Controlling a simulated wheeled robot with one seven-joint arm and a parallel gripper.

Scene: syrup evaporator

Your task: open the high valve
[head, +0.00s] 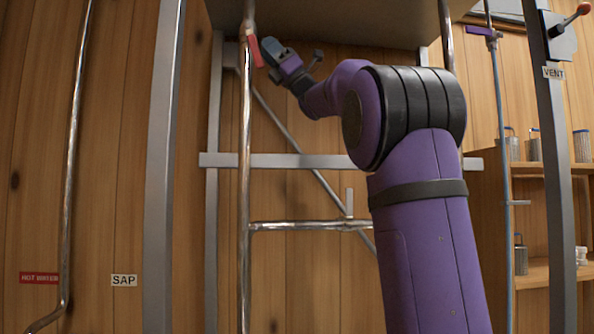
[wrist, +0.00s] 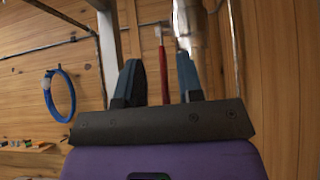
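The high valve shows as a red lever (head: 254,50) on the upright metal pipe (head: 246,120), high up just under the tank (head: 330,22). The lever hangs down, slightly tilted. My gripper (head: 268,47) is raised beside it, on its right in the head view. In the wrist view the two fingers of my gripper (wrist: 158,62) are apart. The red lever (wrist: 164,75) runs lengthwise in the gap between them, nearer the right finger. I cannot tell whether either finger touches it.
Grey frame posts (head: 163,150) and a crossbar (head: 290,161) stand around the pipe. A VENT label (head: 553,73) and a shelf (head: 535,170) with jars are on the right. A SAP label (head: 124,280) is low left. A blue hose (wrist: 60,95) hangs left in the wrist view.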

